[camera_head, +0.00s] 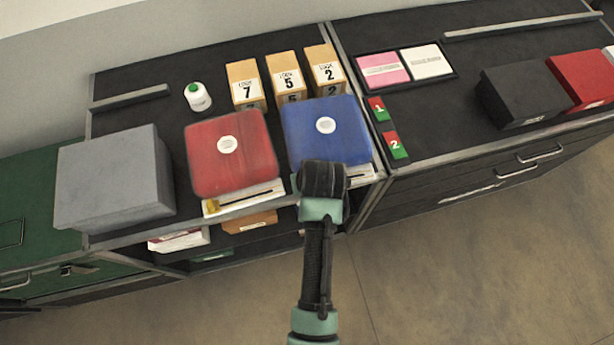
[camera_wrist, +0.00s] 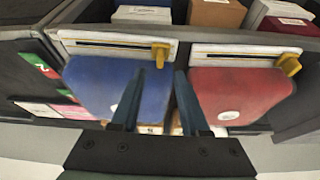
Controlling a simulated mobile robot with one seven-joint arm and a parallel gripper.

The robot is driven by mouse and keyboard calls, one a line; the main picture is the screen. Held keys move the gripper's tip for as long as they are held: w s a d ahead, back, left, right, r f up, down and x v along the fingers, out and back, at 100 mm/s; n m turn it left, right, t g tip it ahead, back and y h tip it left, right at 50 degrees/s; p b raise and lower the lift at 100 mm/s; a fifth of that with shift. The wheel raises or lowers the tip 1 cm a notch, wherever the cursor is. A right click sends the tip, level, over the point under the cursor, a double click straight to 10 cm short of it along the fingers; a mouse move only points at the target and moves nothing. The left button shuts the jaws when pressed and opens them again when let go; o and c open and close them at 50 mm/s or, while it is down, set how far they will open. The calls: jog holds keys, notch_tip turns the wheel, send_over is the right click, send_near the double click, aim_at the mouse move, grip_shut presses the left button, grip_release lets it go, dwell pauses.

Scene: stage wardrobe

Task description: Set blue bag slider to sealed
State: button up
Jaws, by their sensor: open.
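The blue bag (camera_head: 327,128) lies flat on the dark counter, with a pale round disc on top. In the wrist view the blue bag (camera_wrist: 112,88) shows a white slider track (camera_wrist: 105,45) along its edge. A yellow slider (camera_wrist: 160,53) sits at the right end of that track there. My gripper (camera_head: 323,180) is over the bag's front edge in the head view and hides the slider. In the wrist view my gripper (camera_wrist: 158,72) is open and empty, its fingertips pointing at the slider, one on each side of it. Contact cannot be told.
A red bag (camera_head: 232,152) with its own yellow slider (camera_wrist: 289,63) lies beside the blue one. Numbered tan boxes (camera_head: 288,80) and a white bottle (camera_head: 197,97) stand behind. A grey box (camera_head: 112,178) is at left. Floor in front is clear.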

jog(key=shift+x, duration=2.75)
jog(key=shift+c, duration=0.3)
grip_shut()
